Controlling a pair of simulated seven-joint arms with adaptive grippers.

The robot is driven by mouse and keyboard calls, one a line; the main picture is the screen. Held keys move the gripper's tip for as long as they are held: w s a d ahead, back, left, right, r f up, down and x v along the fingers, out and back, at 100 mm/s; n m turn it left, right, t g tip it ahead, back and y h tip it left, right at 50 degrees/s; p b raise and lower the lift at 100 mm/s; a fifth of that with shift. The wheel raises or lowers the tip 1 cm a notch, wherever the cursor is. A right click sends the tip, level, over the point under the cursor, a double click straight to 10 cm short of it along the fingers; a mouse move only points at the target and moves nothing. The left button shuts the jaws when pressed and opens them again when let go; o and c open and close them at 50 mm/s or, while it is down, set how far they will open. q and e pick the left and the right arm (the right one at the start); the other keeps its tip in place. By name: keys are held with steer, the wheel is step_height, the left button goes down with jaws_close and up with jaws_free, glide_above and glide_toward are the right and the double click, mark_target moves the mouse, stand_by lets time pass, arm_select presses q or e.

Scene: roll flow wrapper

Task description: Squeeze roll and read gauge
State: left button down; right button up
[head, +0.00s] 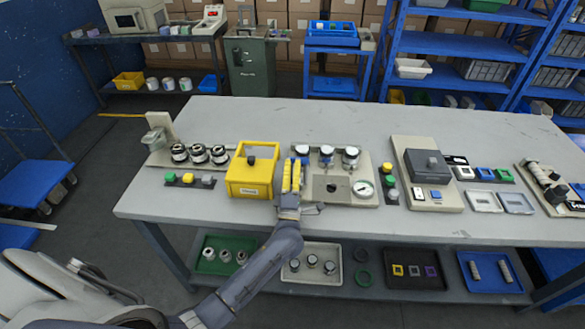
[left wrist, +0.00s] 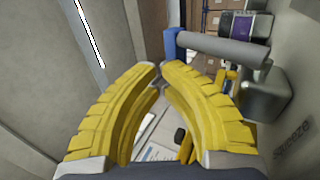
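My left gripper (head: 291,178) reaches over the table's front edge beside the yellow box. In the left wrist view its yellow fingers (left wrist: 160,72) meet at the tips with nothing visible between them. A grey roll (left wrist: 222,50) with a blue end piece lies beyond and right of the fingertips, apart from them. The word "squeeze" (left wrist: 291,138) is printed on a pale surface at right. In the head view, a round white gauge (head: 364,188) sits on a beige panel (head: 335,196) right of my gripper; its reading is too small to tell. My right gripper is out of view.
The yellow box (head: 250,172) stands close left of my gripper. Several silver-black cylinders (head: 200,154) stand further left. A grey machine (head: 427,167) and small trays (head: 515,203) are to the right. The table's back strip (head: 300,113) is clear. Trays lie on the lower shelf.

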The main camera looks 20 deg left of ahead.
arm_select(q)
steer(key=shift+w+a+r, duration=0.15)
steer(key=shift+w+r, duration=0.15)
steer(key=shift+w, duration=0.1)
steer(key=shift+w+r, duration=0.1)
stand_by(0.4)
steer(key=s+d+r, duration=0.2)
steer(key=s, duration=0.4)
steer(key=s+d+r, duration=0.2)
steer(key=s, duration=0.4)
steer(key=shift+s+r, duration=0.25)
steer(key=shift+s, duration=0.15)
